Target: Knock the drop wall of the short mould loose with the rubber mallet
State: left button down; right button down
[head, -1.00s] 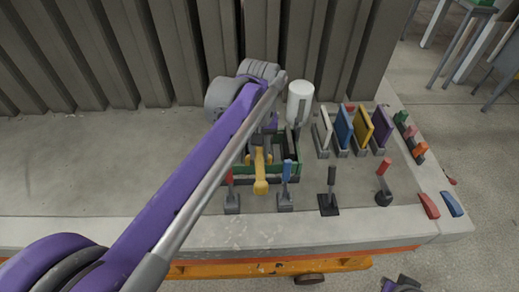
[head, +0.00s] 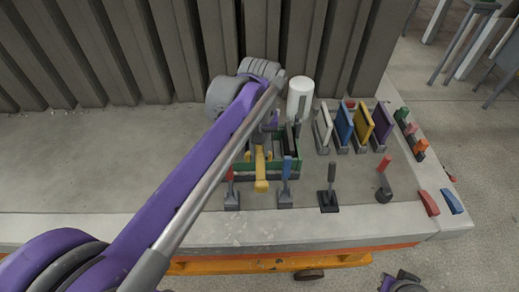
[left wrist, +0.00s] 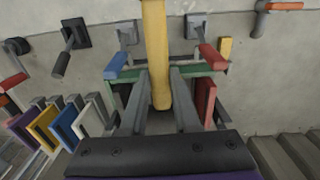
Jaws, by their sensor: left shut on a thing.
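The short mould appears to be the small green frame (head: 285,170) on the concrete slab; its green edge also shows in the left wrist view (left wrist: 192,70). I cannot tell which part is the drop wall. My left gripper (left wrist: 158,82) is shut on a yellow handle (left wrist: 156,45), over the mould. The handle, seemingly the mallet's, also shows in the head view (head: 261,178), its rounded end near the mould's front edge. No mallet head is clear. My left arm hides part of the mould. A dark part at the bottom edge, perhaps my right gripper (head: 402,282), is cut off.
White, blue (head: 343,126), yellow and purple panels stand in holders to the right. A white cylinder (head: 300,98) is behind the mould. A ribbed wall (head: 130,60) closes the back. The slab's left is clear.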

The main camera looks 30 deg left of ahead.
pick_arm(q)
jog(key=shift+f, duration=0.1)
pick_arm(e)
jog(key=shift+f, duration=0.1)
